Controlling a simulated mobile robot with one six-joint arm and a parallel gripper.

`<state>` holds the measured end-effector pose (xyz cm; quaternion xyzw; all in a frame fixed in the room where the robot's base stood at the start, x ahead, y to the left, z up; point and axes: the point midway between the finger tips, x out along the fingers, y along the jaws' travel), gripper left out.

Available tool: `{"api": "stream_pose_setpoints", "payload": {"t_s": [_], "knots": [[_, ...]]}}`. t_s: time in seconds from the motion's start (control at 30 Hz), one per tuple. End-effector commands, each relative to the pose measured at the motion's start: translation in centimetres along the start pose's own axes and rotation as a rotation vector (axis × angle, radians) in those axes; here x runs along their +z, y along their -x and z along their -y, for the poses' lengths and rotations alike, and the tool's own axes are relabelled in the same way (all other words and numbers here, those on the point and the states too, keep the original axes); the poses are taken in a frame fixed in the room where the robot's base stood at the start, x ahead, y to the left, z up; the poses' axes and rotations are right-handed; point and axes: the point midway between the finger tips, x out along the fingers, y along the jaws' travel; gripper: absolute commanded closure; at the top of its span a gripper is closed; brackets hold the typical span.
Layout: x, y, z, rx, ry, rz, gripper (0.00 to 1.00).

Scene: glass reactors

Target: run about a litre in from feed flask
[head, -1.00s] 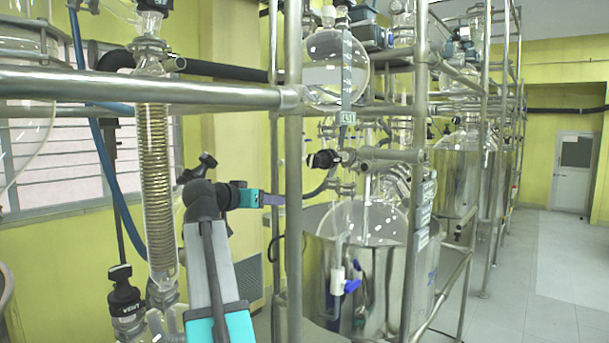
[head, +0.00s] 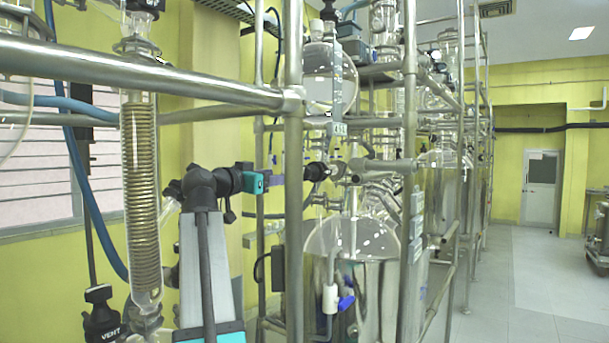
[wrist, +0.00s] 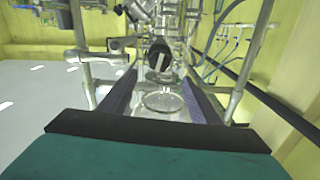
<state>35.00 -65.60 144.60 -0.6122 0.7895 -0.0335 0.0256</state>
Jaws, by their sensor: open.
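The feed flask (head: 328,92) is a round glass vessel with clear liquid, high on the frame in the head view. A scale strip (head: 336,75) hangs in front of it. Below it a black valve knob (head: 317,172) faces my gripper from the glass line. My gripper (head: 279,181) is open and empty, just left of the knob and apart from it. In the wrist view the knob (wrist: 160,58) shows ahead between my two dark fingers (wrist: 161,78). The glass reactor (head: 352,237) sits below in a steel jacket. The liquid level there is unclear.
A steel post (head: 294,130) stands close to my gripper, and a thick rail (head: 140,76) crosses at upper left. A coiled glass condenser (head: 141,195) is at left. A blue-handled valve (head: 345,302) is lower down. The floor at right (head: 540,280) is clear.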

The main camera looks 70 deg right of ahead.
Motion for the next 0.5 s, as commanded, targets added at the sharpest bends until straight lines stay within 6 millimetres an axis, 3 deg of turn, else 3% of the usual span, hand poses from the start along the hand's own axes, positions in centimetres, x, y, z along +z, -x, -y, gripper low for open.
{"api": "stream_pose_setpoints", "payload": {"t_s": [0.27,0.5], "knots": [[-0.2,-2.6,-0.1,0.004,0.000,0.001,0.43],[-0.2,-6.0,-0.1,0.005,0.001,0.001,0.43]]}}
